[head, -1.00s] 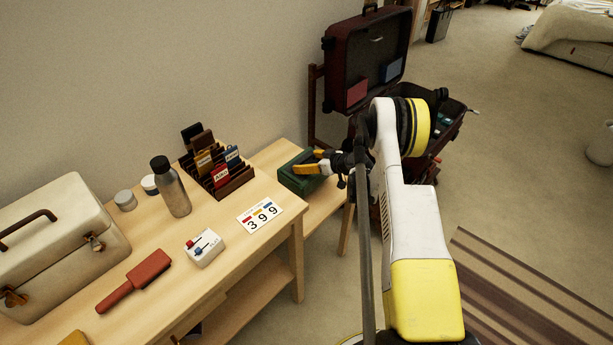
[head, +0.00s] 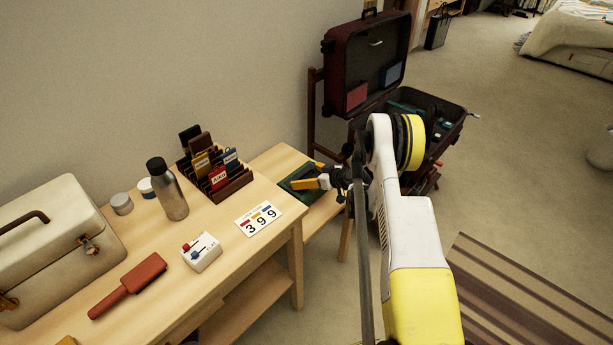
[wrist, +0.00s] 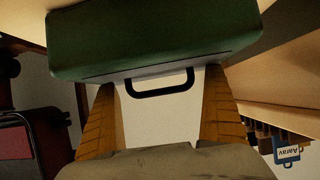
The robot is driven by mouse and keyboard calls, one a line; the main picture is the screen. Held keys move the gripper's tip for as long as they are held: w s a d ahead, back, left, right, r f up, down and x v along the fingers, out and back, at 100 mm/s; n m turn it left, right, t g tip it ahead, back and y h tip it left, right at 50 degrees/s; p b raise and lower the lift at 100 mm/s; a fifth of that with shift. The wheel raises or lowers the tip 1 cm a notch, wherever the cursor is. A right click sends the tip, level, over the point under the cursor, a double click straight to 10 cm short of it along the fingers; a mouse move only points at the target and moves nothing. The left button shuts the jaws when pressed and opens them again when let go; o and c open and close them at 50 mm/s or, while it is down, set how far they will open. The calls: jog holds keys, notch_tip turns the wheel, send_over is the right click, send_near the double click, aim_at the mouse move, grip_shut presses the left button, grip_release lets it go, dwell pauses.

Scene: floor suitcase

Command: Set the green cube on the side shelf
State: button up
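The green thing shows as a green case-like block with rounded edges, not a plain cube. In the head view the green block (head: 290,186) is at the pale wooden side shelf (head: 275,160), beyond the table's right end. In the wrist view the green block (wrist: 150,40) fills the top, with a black handle (wrist: 160,88) at its lower edge. My gripper (head: 312,177) is at the block's right side. In the wrist view my gripper (wrist: 165,95) has its orange fingers spread, with the handle between them and gaps on both sides. Contact under the block is hidden.
The table holds a rack of coloured tags (head: 215,170), a steel bottle (head: 168,190), a number card (head: 257,219), a red brush-like thing (head: 130,285) and a cream case (head: 50,250). An open dark red suitcase (head: 345,65) stands behind my arm.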

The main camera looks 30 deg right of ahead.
jog(key=shift+s+d+r, duration=0.1)
jog(key=shift+s+r, duration=0.1)
jog(key=shift+r, duration=0.05)
jog(key=p+v, duration=0.3)
jog(key=v, duration=0.8)
jog(key=s+a+r+m+g+h, duration=0.1)
jog(key=s+a+r+g, duration=0.1)
jog(key=a+r, duration=0.7)
jog(key=s+a+r+m+g, duration=0.15)
jog(key=a+r, duration=0.45)
jog(key=r, duration=0.8)
jog(key=s+a+r+h, duration=0.1)
jog(key=s+a+r, duration=0.1)
jog(key=s, duration=0.6)
jog(key=s+a+r+m+h, duration=0.1)
jog(key=s+a+r, duration=0.2)
jog(key=s, duration=0.6)
jog(key=s+a+r+h, duration=0.1)
jog(key=s+a+r, duration=0.2)
jog(key=s, duration=0.6)
jog(key=shift+a+g, duration=0.35)
jog(key=shift+a, duration=0.7)
jog(key=shift+m, duration=0.25)
